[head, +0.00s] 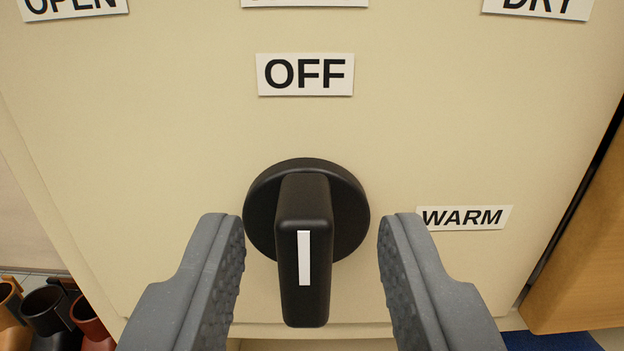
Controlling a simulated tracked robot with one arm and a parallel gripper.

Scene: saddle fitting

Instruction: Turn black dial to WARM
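The black dial (306,205) has a round base on a cream panel and a raised grip bar that stands upright. A white mark (304,258) runs vertically on the bar, below and roughly in line with the OFF label (305,75). The WARM label (464,217) is to the right of the dial. My gripper (312,240) is open, with one grey finger on each side of the dial's bar. Gaps show between the bar and both fingers, and nothing is held.
The cream panel (150,130) also carries an OPEN label (72,6) at upper left and a DRY label (537,7) at upper right, both cut off. Another label at top centre is unreadable. Brown and dark boots (48,312) are at lower left. A wooden piece (580,270) is at right.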

